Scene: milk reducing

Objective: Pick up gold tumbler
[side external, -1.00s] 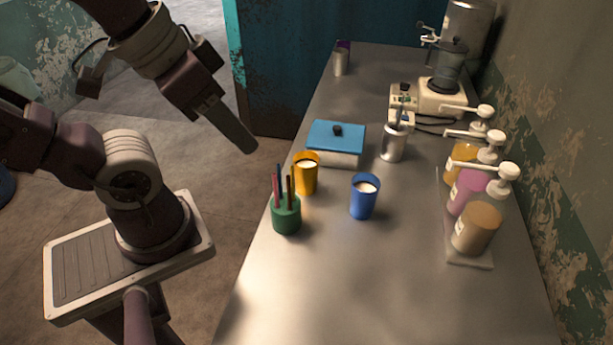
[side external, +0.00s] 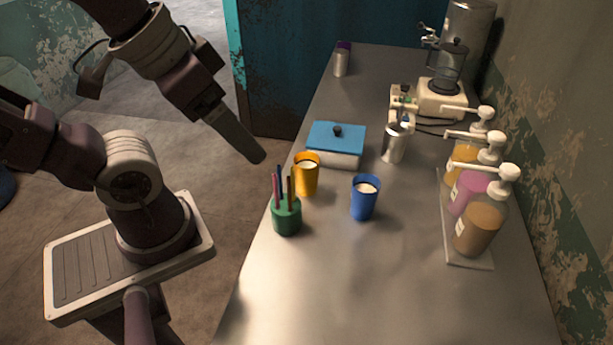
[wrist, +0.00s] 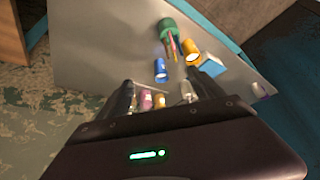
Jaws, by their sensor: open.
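The gold tumbler (side external: 306,177) stands upright on the metal counter, with white contents showing at its top. It also shows in the wrist view (wrist: 191,53), near the top right and beyond the fingers. My gripper (side external: 257,155) is up and to the left of the tumbler in the side view, apart from it. In the wrist view my gripper (wrist: 167,92) has its two fingers spread, with nothing held between them. The blue tumbler (side external: 364,199), also with white contents, stands to the right of the gold one.
A green pen holder (side external: 286,217) stands close in front of the gold tumbler. A blue-lidded box (side external: 336,145) is just behind it. A silver cup (side external: 394,146) and pump bottles (side external: 479,226) stand to the right. The counter's front part (side external: 370,290) is clear.

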